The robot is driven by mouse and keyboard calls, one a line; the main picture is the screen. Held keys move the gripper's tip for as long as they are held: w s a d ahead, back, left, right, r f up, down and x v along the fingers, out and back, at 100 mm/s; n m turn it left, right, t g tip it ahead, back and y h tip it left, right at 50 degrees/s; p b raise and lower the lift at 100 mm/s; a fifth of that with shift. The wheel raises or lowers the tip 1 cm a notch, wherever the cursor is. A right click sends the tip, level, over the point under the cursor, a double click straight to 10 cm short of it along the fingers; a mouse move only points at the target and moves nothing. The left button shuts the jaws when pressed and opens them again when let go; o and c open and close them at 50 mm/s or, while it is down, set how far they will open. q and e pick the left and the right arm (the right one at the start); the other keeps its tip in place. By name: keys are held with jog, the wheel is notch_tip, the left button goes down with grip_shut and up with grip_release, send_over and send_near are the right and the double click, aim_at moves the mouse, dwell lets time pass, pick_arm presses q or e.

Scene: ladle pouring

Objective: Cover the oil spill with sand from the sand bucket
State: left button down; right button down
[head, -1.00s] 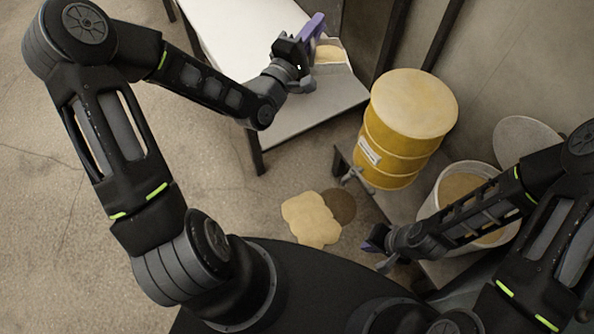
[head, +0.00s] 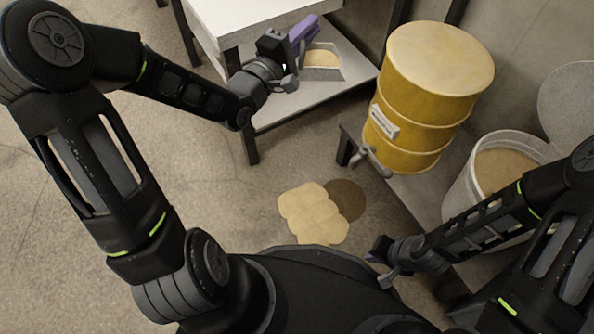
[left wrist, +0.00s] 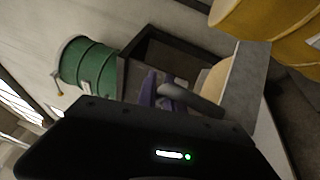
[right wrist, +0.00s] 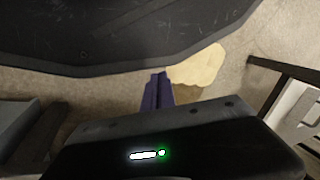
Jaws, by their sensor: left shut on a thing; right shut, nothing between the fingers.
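My left gripper (head: 300,38), with purple fingers, is shut on a grey metal scoop (head: 336,73). The scoop holds sand and is raised over the floor, near the pale table; its handle and sand also show in the left wrist view (left wrist: 240,88). A pale sand patch (head: 312,215) lies on the floor and covers part of the dark round oil spill (head: 350,197), whose right side shows bare. The white sand bucket (head: 461,190) stands at the right with sand inside. My right gripper (head: 379,249) is shut and empty, low, right of the spill.
A pale table (head: 235,20) is at the back. A round lid (head: 570,100) leans behind the bucket. A green drum (left wrist: 88,65) shows in the left wrist view.

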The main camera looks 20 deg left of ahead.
pick_arm(q)
jog(key=w+a+f+m+g+h+b, duration=0.1)
jog(key=f+b, duration=0.1)
jog(key=f, duration=0.6)
jog(key=w+a+f+m+g+h+b, duration=0.1)
jog(key=f+h+b, duration=0.1)
jog(key=f, duration=0.6)
jog(key=w+a+f+m+h+b, duration=0.1)
jog(key=a+f+b, duration=0.1)
jog(key=f, duration=0.6)
jog(key=s+d+f+m+g+h+b, duration=0.1)
jog(key=s+f, duration=0.2)
jog(key=f, duration=0.5)
jog(key=s+d+f+m+g+h+b, duration=0.1)
jog(key=s+f+m+g+h+b, duration=0.1)
jog(key=f, duration=0.6)
jog(key=s+d+f+m+g+h+b, duration=0.1)
jog(key=s+f, duration=0.3)
jog(key=f, duration=0.4)
jog(key=shift+s+d+m+g+h+b, duration=0.3)
jog(key=shift+s+d+m+g, duration=0.05)
jog(key=shift+d+m+g, duration=0.15)
jog(key=w+d+f+m+g+y, duration=0.1)
jog(key=w+d+m+y, duration=0.1)
jog(key=d, duration=0.4)
jog(key=shift+w+d+f, duration=0.15)
jog(key=shift+w+d, duration=0.1)
jog(key=shift+w, duration=0.4)
